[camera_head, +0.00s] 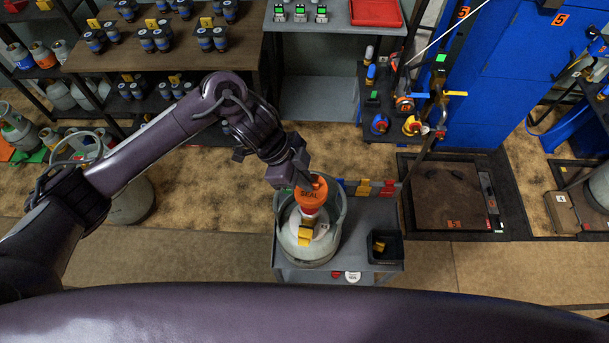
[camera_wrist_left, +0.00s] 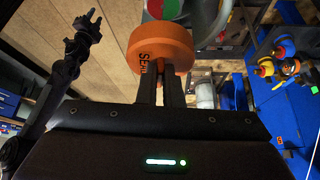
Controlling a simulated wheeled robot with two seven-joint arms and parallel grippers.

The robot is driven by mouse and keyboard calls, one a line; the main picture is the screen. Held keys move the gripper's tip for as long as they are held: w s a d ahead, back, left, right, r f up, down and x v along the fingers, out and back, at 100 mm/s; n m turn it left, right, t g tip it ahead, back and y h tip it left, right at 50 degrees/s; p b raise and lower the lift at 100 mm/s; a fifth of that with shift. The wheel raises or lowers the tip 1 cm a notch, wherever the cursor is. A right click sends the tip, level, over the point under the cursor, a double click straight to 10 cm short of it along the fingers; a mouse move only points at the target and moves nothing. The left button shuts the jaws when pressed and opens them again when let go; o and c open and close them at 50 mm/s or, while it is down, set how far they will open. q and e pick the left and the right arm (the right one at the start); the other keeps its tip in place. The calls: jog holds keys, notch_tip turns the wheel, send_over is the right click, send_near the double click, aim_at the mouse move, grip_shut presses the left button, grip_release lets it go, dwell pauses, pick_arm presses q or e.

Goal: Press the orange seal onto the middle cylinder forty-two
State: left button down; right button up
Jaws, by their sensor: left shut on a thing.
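The orange seal (camera_head: 311,197) is a round cap with dark lettering, held over the top of a grey gas cylinder (camera_head: 308,247). My left gripper (camera_head: 306,186) is shut on the seal. In the left wrist view the fingers (camera_wrist_left: 163,80) meet the seal (camera_wrist_left: 160,48), and a red, green and white surface lies just beyond it. Whether the seal touches the cylinder's valve cannot be told. The cylinder stands upright on a grey cart (camera_head: 362,219) and carries a yellow piece (camera_head: 305,236). No number forty-two is readable.
A dark bin (camera_head: 384,248) with a yellow piece stands right of the cylinder on the cart. Small coloured blocks (camera_head: 366,187) line the cart's back. A floor scale (camera_head: 446,196) lies to the right. Shelves and a blue cabinet (camera_head: 528,65) stand behind.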

aim_at(304, 192)
pick_arm(q)
notch_tip(304, 192, down, 3)
jog(key=shift+a+f+b, duration=0.1)
jog(key=shift+a+b, duration=0.05)
jog(key=shift+b, duration=0.65)
jog(key=shift+f+b, duration=0.5)
jog(key=shift+f, duration=0.25)
jog(key=shift+f+b, duration=0.45)
jog(key=shift+f, duration=0.7)
jog(key=shift+p, duration=0.45)
jog(key=shift+f+b, duration=1.05)
jog(key=shift+f, duration=0.5)
